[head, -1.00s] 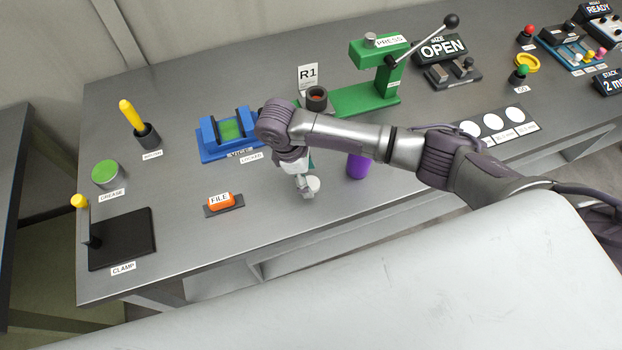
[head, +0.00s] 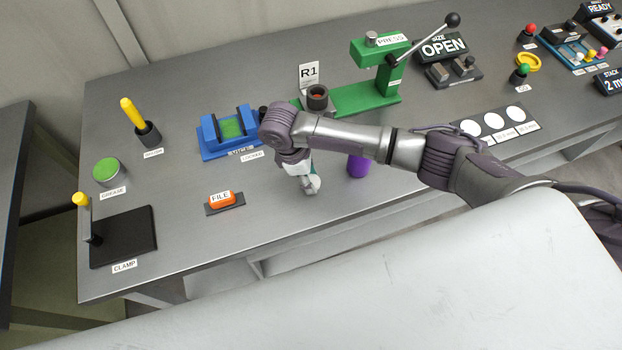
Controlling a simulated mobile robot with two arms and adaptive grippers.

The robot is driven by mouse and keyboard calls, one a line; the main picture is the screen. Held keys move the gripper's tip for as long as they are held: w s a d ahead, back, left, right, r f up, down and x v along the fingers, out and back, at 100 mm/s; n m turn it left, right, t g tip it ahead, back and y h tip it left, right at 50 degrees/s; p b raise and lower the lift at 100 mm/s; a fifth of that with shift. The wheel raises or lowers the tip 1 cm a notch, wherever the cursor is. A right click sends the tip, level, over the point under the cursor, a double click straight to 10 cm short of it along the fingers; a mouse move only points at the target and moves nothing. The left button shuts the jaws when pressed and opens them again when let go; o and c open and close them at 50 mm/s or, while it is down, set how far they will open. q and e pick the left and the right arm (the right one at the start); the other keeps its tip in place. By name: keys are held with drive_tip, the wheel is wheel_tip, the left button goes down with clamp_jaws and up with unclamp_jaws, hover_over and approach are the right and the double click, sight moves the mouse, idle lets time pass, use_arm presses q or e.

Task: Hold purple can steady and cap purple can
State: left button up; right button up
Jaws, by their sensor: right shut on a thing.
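The purple can (head: 358,166) stands on the grey bench, partly hidden behind my right arm's forearm. My right gripper (head: 310,188) points down to the left of the can, close over the bench. It is shut on a small pale round thing (head: 315,183), which looks like a cap; the gripper and wrist hide part of it. The held thing is apart from the can. My left gripper is not in view.
A blue vice (head: 210,140) and a green press (head: 370,98) stand behind my arm. The bench between the file and my gripper is clear.

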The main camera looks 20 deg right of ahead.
sight(315, 181)
drive_tip(key=shift+r, duration=0.55)
wheel_tip(315, 181, up, 3)
drive_tip(key=shift+w+f+b, duration=0.1)
drive_tip(key=shift+f+b, duration=0.05)
drive_tip(key=shift+b, duration=0.55)
drive_tip(key=s+d+r, duration=0.3)
drive_tip(key=s+r, duration=0.4)
drive_tip(key=s, duration=0.4)
drive_tip(key=shift+s+d+p, duration=0.2)
drive_tip(key=shift+p, duration=0.15)
drive_tip(key=shift+r, duration=0.1)
